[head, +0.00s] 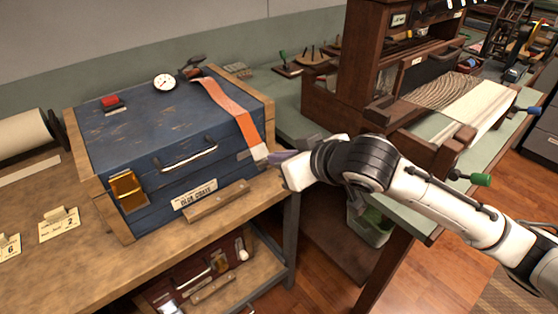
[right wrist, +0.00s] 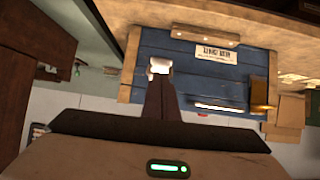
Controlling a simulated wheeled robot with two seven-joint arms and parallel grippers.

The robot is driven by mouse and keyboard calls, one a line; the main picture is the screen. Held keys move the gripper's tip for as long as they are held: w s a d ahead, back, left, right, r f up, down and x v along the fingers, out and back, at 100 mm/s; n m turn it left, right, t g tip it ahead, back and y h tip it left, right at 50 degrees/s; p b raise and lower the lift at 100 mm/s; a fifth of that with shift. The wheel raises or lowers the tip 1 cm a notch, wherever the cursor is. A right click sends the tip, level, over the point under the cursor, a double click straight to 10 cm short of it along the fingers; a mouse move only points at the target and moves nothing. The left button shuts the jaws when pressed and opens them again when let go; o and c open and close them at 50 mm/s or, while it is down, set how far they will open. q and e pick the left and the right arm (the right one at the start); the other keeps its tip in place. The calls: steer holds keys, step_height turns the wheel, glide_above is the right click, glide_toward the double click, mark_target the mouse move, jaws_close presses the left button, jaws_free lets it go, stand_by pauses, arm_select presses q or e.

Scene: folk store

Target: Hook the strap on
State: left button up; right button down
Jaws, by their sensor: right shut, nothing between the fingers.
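A blue crate (head: 165,140) labelled "BLUE CRATE" stands on the wooden bench; its front also shows in the right wrist view (right wrist: 205,70). An orange strap (head: 232,105) runs from the back of the crate's lid over its right front edge and hangs down to a pale end (head: 259,153). My right gripper (head: 277,160) is at the crate's right front corner, close beside this end. Its fingers are shut with nothing between them. In the right wrist view, a pale piece (right wrist: 160,66) shows just past the fingertips (right wrist: 158,82). Any hook there is hidden or too small to tell. My left gripper is out of view.
A wooden strip (head: 220,201) lies along the bench edge before the crate. A brass corner (head: 127,190) and a handle (head: 190,154) are on its front. A round gauge (head: 164,82) sits at the lid's back. A green-topped workbench (head: 292,112) stands right.

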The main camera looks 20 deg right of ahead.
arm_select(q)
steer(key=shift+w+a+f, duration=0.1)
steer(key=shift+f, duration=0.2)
arm_select(e)
steer(key=shift+w+a+f, duration=0.1)
steer(key=shift+w+f, duration=0.05)
steer(key=shift+w, duration=0.1)
